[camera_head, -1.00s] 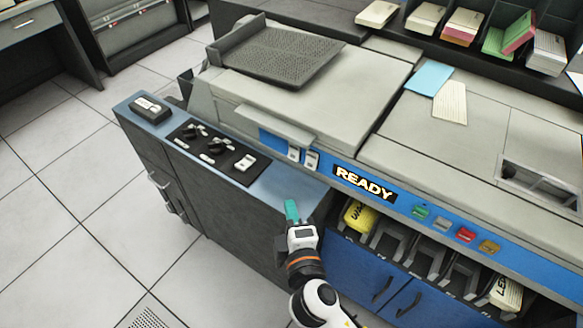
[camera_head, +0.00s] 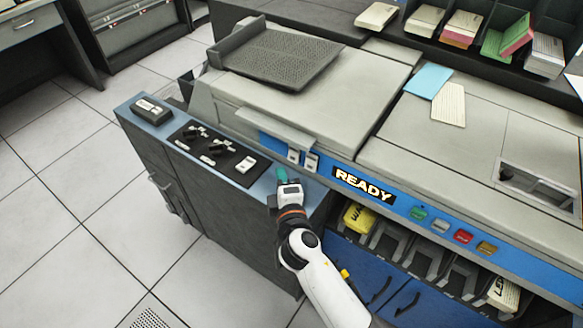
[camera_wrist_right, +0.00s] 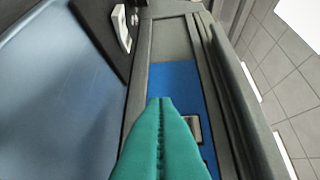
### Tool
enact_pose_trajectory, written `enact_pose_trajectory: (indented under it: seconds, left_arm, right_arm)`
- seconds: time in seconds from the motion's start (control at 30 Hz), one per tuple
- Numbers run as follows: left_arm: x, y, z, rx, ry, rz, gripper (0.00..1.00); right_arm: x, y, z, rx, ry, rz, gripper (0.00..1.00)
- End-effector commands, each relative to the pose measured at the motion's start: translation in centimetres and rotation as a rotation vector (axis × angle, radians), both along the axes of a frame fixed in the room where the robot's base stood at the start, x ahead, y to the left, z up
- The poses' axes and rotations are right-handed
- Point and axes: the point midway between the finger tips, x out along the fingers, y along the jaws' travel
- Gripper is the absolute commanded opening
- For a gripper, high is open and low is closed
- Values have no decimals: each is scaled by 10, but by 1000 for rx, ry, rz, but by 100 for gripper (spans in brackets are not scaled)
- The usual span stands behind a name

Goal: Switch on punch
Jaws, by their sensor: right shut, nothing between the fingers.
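The punch machine (camera_head: 300,90) is a large grey unit with a blue front strip and a lit READY sign (camera_head: 363,184). Two small pale rocker switches, a left one (camera_head: 293,155) and a right one (camera_head: 311,162), sit on the strip left of the sign. A black panel (camera_head: 213,150) on the lower blue ledge carries knobs and a white switch (camera_head: 246,164). My right gripper (camera_head: 281,171) is shut and empty, just in front of the two rockers. In the right wrist view its teal fingertips (camera_wrist_right: 160,102) point along the blue strip and partly hide a switch (camera_wrist_right: 192,126). My left gripper is out of view.
A black box with a white top (camera_head: 150,108) sits at the ledge's left end. Coloured buttons, including a red one (camera_head: 463,236), lie right of the sign. Card pockets (camera_head: 420,258) are below. A plate (camera_head: 275,127) overhangs above the rockers.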

Motion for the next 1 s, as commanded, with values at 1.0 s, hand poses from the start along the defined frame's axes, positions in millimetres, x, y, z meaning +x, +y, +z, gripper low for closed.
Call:
enact_pose_trajectory:
  seconds: [1.0]
  left_arm:
    - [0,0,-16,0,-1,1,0]
  right_arm:
    - [33,-27,-9,-39,-53,-1,0]
